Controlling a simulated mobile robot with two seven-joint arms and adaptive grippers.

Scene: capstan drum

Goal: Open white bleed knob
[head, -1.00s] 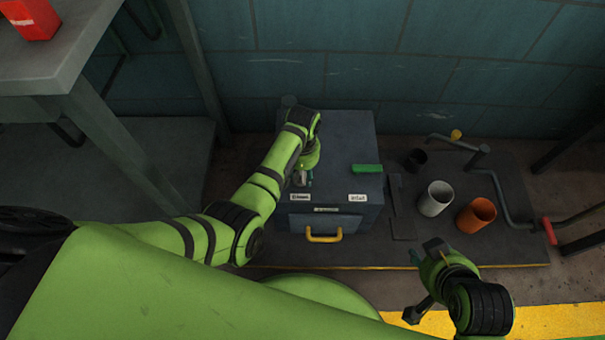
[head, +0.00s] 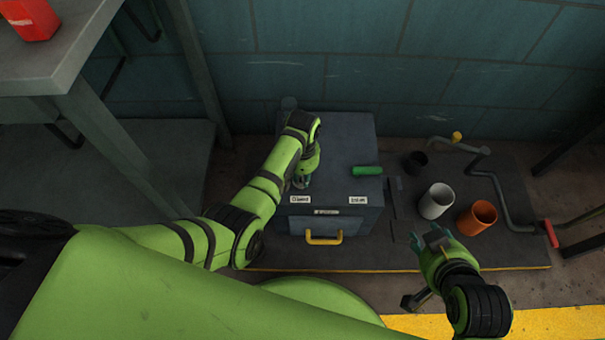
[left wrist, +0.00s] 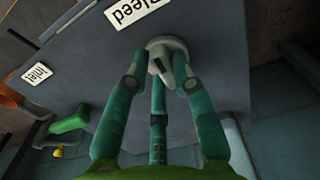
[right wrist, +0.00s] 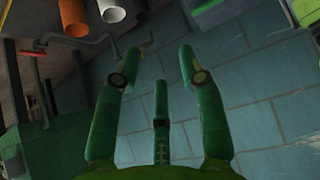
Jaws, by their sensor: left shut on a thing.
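The white bleed knob (left wrist: 169,60) is a pale round base with a raised grip, beside the "Bleed" label (left wrist: 131,10) on the dark box. In the left wrist view the fingers of my left gripper (left wrist: 162,72) are closed around the knob's grip. In the head view my left gripper (head: 302,181) points down onto the box top (head: 345,140), and hides most of the knob. My right gripper (head: 427,240) is off to the right of the box, low in the picture. In the right wrist view its fingers (right wrist: 157,70) are spread with nothing between them.
A green handle (head: 367,170) marked "Inlet" lies on the box's right side. A yellow handle (head: 323,238) is on its front. White (head: 436,201) and orange (head: 476,217) cylinders and a red-ended crank (head: 510,215) stand on the right. A grey table (head: 70,55) is at left.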

